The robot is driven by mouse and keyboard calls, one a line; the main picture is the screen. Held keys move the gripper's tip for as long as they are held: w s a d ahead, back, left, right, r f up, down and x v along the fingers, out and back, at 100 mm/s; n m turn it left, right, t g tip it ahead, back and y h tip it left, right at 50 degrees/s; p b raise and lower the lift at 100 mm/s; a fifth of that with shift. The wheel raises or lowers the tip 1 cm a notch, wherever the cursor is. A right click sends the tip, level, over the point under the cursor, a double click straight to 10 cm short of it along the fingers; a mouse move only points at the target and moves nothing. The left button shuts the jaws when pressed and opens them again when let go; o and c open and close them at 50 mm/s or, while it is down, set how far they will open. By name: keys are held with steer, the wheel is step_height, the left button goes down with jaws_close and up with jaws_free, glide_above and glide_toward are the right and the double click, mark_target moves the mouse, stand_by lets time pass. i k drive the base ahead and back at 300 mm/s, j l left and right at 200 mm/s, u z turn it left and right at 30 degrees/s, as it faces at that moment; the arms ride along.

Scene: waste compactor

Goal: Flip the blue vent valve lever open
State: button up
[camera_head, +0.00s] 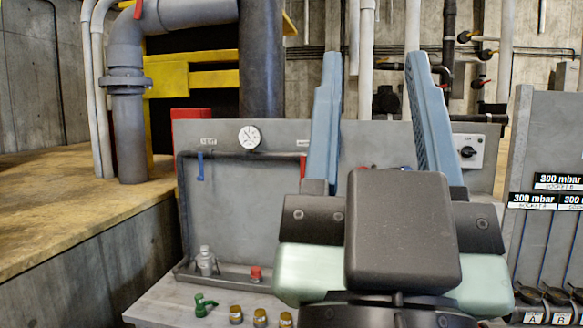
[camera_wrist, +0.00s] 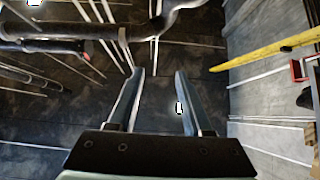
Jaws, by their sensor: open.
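The blue vent valve lever (camera_head: 200,166) is on the left part of the grey panel (camera_head: 235,205) in the head view. It points down along the panel, under a small label plate, beside a dark pipe. My gripper (camera_head: 372,65) is open and empty, with its two blue fingers pointing up and wide apart. It is well to the right of the lever and in front of the panel, touching nothing that I can see. The wrist view shows the open gripper (camera_wrist: 160,72) too, and I cannot make out the blue lever there.
A round gauge (camera_head: 249,137) and a red lever (camera_head: 303,167) are on the panel. A tray edge below holds a grey fitting (camera_head: 205,261) and a red cap (camera_head: 256,274). A green fitting (camera_head: 204,304) and brass caps lie in front. A socket panel (camera_head: 545,150) stands right.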

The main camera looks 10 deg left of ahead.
mark_target(200, 177)
steer(key=i+j, duration=0.25)
steer(key=j, duration=0.2)
steer(key=i+j, duration=0.55)
steer(key=j, duration=0.3)
steer(key=i+j, duration=0.55)
steer(key=j, duration=0.3)
steer(key=i+j, duration=0.3)
steer(key=j, duration=0.15)
steer(key=i+j, duration=0.25)
steer(key=j, duration=0.15)
